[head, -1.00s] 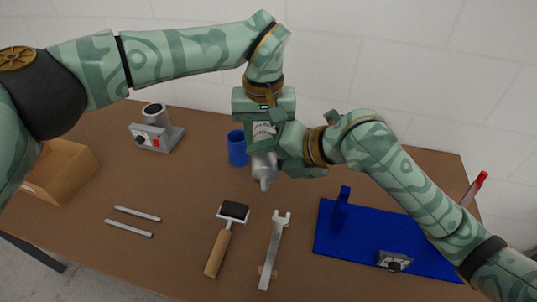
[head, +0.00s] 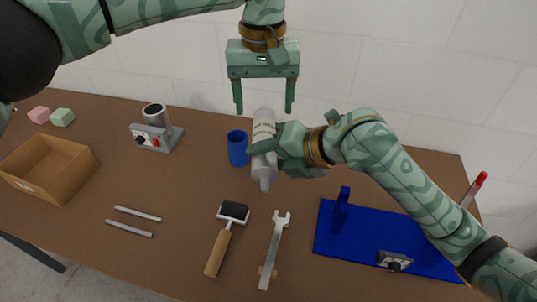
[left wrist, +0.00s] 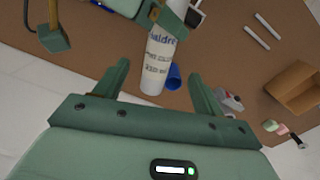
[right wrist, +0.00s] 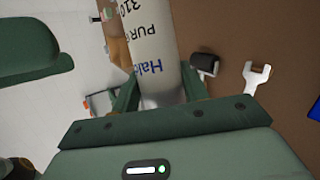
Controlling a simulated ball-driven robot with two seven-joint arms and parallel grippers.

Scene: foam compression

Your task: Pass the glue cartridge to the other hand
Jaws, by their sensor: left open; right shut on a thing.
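The glue cartridge (head: 263,128) is a pale grey-white tube with printed text, held upright above the table with its nozzle pointing down. My right gripper (head: 268,150) is shut on it around its middle; in the right wrist view the cartridge (right wrist: 155,50) lies between the fingers. My left gripper (head: 263,108) is open, above the cartridge and apart from it, its two fingers pointing down. In the left wrist view the cartridge (left wrist: 160,58) shows beyond the open fingers, with nothing held between them.
A blue cup (head: 237,148) stands just behind and left of the cartridge. A roller (head: 228,238), a wrench (head: 274,250), two rods (head: 133,220), a cardboard box (head: 50,168), a grey device (head: 157,130) and a blue mat (head: 330,240) lie on the brown table (head: 180,250).

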